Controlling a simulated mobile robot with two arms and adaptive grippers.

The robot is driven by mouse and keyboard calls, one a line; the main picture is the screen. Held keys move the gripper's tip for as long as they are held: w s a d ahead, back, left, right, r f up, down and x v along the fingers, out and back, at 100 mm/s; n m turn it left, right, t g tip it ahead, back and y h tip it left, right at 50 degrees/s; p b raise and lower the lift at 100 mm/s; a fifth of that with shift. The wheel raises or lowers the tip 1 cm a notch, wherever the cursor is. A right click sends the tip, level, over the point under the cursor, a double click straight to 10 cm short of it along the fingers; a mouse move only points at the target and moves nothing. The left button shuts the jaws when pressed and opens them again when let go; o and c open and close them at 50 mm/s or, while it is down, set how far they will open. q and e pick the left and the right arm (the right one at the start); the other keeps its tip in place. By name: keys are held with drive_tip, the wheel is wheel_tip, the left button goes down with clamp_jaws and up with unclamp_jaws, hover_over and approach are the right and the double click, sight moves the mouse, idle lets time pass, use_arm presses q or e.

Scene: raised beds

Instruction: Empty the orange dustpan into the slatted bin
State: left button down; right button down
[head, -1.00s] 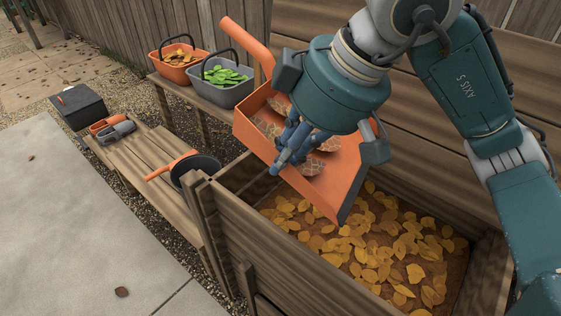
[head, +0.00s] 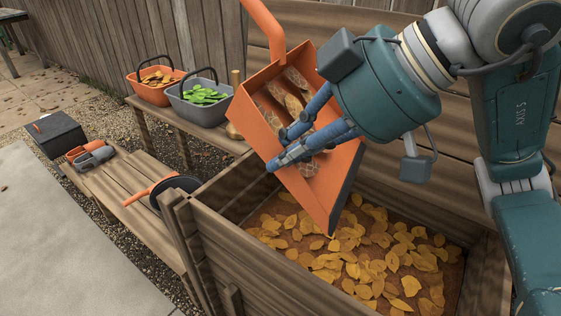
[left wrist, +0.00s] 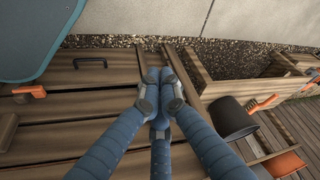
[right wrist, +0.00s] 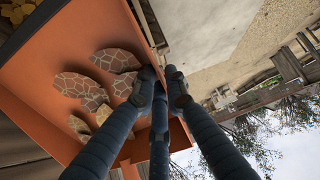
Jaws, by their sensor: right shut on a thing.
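The orange dustpan (head: 262,110) is tilted above the slatted bin (head: 240,248), with its dark front lip pointing down over the opening. My right gripper (head: 280,152) is shut on its near side wall. The dustpan also shows in the right wrist view (right wrist: 45,50), with the fingers (right wrist: 160,88) at its wall. Several brown, crack-patterned leaves (right wrist: 75,85) are still in the pan. Yellow leaves (head: 375,262) lie on the soil inside the bin. My left gripper shows only in the left wrist view (left wrist: 159,90), its fingers together and empty above wooden slats.
An orange basket (head: 152,92) of brown leaves and a grey basket (head: 200,110) of green leaves stand on a back bench. A lower bench (head: 115,185) holds a dark pan with an orange handle (head: 150,190). A dark box (head: 50,135) stands at the left. Paving there is clear.

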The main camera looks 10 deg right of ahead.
drive_tip(key=shift+s+d+r+t+y+b, duration=0.3)
drive_tip(key=shift+d+t+b, duration=0.1)
drive_tip(key=shift+b, duration=0.6)
drive_tip(key=shift+s+d+r+y+b, duration=0.2)
drive_tip(key=shift+s+d+y+b, duration=0.1)
drive_tip(key=shift+b, duration=0.55)
use_arm(q)
drive_tip(key=w+d+r+t+h, duration=0.1)
drive_tip(key=w+d+r+t, duration=0.1)
drive_tip(key=w+r+t, duration=0.2)
drive_tip(key=w+d+r+t+h, duration=0.1)
drive_tip(key=w+d+r+t, duration=0.2)
drive_tip(key=w, duration=0.9)
drive_tip(key=shift+d+r+m+t+h, duration=0.35)
drive_tip(key=shift+r+t, duration=0.75)
drive_tip(key=shift+r, duration=1.3)
use_arm(e)
drive_tip(key=shift+d+r, duration=0.1)
use_arm(q)
drive_tip(key=shift+f, duration=0.1)
